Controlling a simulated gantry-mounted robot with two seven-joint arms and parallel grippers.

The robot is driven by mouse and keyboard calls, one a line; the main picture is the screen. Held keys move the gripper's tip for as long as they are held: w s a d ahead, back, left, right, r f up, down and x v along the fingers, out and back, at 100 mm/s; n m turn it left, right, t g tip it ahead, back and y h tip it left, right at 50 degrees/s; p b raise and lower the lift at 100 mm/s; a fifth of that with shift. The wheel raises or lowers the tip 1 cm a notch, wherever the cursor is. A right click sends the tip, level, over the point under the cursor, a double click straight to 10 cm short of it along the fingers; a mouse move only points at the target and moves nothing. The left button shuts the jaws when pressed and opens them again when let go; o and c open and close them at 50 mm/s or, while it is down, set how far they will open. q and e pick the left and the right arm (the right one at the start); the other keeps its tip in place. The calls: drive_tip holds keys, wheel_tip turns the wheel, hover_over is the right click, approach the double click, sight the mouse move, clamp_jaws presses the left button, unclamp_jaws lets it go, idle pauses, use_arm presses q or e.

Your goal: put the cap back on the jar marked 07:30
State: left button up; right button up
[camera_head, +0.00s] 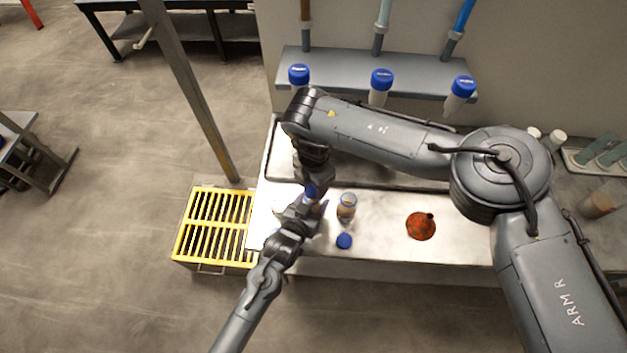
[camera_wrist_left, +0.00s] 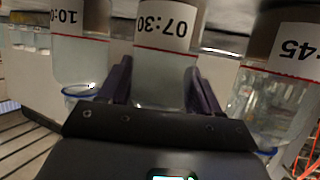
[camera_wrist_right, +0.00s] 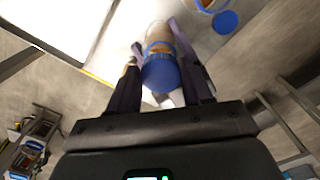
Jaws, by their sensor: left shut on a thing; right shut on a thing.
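The jar marked 07:30 (camera_wrist_left: 163,75) stands between the fingers of my left gripper (camera_wrist_left: 160,88), which is shut on it. In the head view my left gripper (camera_head: 303,212) is at the left end of the bench. My right gripper (camera_wrist_right: 163,70) comes from above and is shut on a blue cap (camera_wrist_right: 161,75), which also shows in the head view (camera_head: 311,191). The cap is over the top of the jar, whose body shows in the right wrist view (camera_wrist_right: 158,36). I cannot tell whether the cap is seated on the rim.
An uncapped jar (camera_head: 346,208) stands just right, with a loose blue cap (camera_head: 344,241) in front. A red-orange funnel-like object (camera_head: 421,226) is farther right. A yellow slatted crate (camera_head: 214,226) is at left.

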sight(314, 189)
drive_tip(key=shift+f, duration=0.1)
idle(0.3)
drive_tip(key=shift+f, duration=0.8)
drive_tip(key=shift+f, duration=0.55)
drive_tip(key=m, duration=0.7)
drive_tip(key=shift+s, duration=0.15)
drive_tip(key=m, duration=0.4)
drive_tip(key=shift+s+m, duration=0.1)
drive_tip(key=shift+m, duration=0.2)
drive_tip(key=m, duration=0.4)
drive_tip(key=shift+m, duration=0.4)
drive_tip(key=o, duration=1)
drive_tip(key=shift+a, duration=0.1)
